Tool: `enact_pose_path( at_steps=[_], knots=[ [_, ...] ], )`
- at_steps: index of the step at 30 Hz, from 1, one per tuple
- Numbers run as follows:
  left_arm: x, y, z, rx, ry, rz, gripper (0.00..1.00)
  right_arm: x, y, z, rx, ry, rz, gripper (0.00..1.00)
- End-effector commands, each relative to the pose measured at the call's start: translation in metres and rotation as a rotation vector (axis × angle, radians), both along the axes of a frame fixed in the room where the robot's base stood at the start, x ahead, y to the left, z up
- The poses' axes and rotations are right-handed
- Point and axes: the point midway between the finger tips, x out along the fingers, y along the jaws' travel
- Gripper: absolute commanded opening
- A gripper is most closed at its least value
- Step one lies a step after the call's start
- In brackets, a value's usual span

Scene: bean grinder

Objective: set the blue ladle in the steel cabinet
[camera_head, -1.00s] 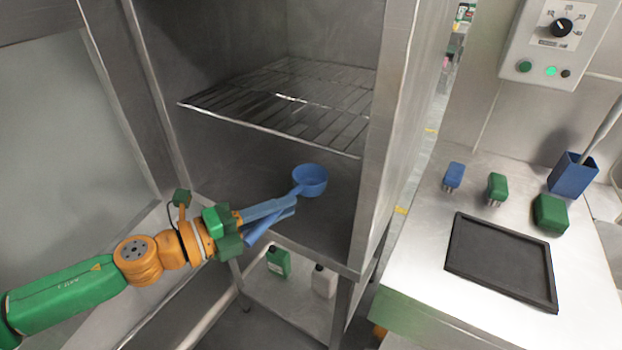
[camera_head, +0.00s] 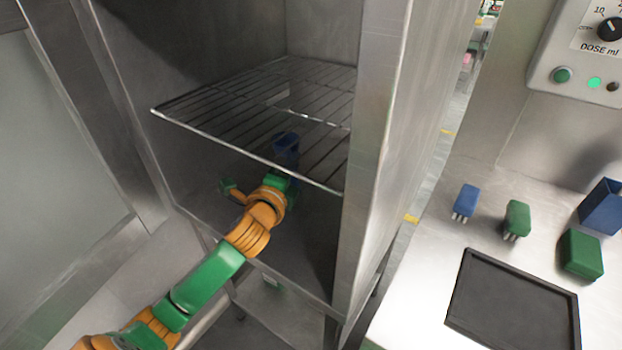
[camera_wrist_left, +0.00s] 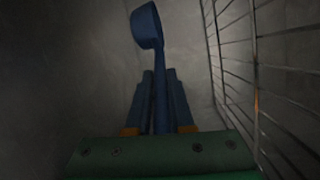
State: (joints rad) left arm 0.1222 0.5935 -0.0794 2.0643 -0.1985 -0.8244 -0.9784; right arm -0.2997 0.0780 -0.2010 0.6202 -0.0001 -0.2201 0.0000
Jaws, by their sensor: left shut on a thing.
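The blue ladle (camera_wrist_left: 147,27) shows in the left wrist view, its bowl beyond my fingertips and its handle between the blue fingers. My left gripper (camera_wrist_left: 161,82) is shut on that handle. In the head view my left gripper (camera_head: 286,150) reaches inside the open steel cabinet (camera_head: 372,130), below its wire shelf (camera_head: 265,108). Dark blue shows there through the shelf bars; I cannot tell ladle from fingers in it. Whether the ladle touches the cabinet floor or a wall cannot be told. My right gripper is not in view.
The wire shelf hangs close above my left gripper, with the cabinet's right wall beside it.

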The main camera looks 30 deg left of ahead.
Motion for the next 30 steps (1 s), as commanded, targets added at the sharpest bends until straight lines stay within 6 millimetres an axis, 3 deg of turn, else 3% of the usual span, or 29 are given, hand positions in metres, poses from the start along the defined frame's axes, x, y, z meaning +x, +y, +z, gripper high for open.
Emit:
enact_pose_path(
  at_steps=[2, 6, 15, 28, 29, 30],
  knots=[
    [0.005, -0.004, -0.007, -0.003, -0.001, 0.014, 0.0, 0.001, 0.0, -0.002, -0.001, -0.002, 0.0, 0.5],
    [0.005, -0.005, -0.046, -0.001, 0.003, 0.019, 0.0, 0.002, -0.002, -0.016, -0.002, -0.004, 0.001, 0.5],
    [0.005, -0.005, -0.103, 0.0, -0.001, 0.017, 0.0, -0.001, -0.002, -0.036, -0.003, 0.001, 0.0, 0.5],
    [0.005, -0.005, -0.109, 0.002, -0.004, 0.017, 0.0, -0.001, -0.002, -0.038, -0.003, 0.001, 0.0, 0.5],
    [0.005, -0.005, -0.108, 0.001, -0.003, 0.017, 0.28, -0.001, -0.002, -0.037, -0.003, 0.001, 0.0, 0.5],
    [0.005, -0.005, -0.108, 0.001, -0.003, 0.017, 0.39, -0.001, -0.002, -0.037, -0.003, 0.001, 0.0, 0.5]
  ],
)
